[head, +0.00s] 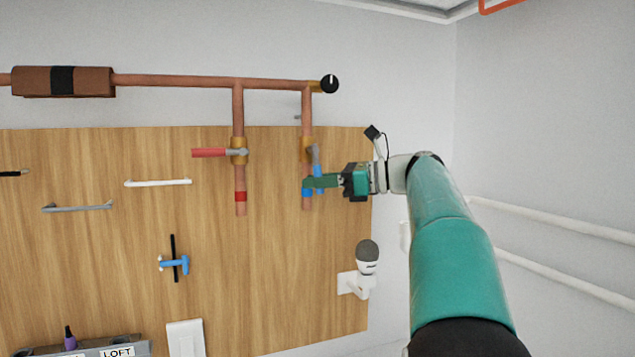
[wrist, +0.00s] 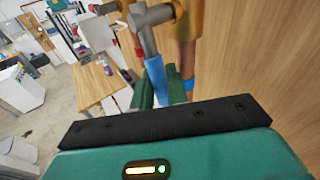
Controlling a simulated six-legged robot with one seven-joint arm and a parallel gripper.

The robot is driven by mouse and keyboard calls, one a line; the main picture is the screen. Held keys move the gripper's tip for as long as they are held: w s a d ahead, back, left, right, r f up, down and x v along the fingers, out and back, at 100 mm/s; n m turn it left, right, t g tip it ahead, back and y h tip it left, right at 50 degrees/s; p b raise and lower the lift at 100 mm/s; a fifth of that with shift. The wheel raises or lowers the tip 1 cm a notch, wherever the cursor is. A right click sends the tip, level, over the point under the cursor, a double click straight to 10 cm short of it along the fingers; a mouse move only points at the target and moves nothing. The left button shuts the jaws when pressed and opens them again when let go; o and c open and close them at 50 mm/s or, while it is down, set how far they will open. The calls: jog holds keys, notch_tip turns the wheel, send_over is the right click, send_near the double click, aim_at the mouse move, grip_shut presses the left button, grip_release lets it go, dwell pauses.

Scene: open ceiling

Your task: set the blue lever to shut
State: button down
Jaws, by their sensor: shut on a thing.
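The blue lever (head: 317,168) is on the right-hand vertical copper pipe, on a brass valve body (head: 306,148). Its grey arm leaves the valve and its blue handle points down, roughly along the pipe. In the wrist view the blue handle (wrist: 154,77) hangs from a grey arm (wrist: 146,35), a little apart from the pipe. My gripper (head: 316,183) reaches in from the right, and its green fingers are shut on the blue handle. In the wrist view the fingers (wrist: 158,88) stand on either side of the handle, whose lower end is hidden by my gripper body.
A red lever (head: 209,153) points left on the neighbouring pipe. A black knob (head: 329,84) sits at the top pipe's end. A grey-topped white fitting (head: 366,262) is below my gripper. The wooden board (head: 270,280) lies close behind the pipes.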

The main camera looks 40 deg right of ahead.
jog(key=c, duration=1.7)
grip_release()
jog(key=shift+a, duration=0.1)
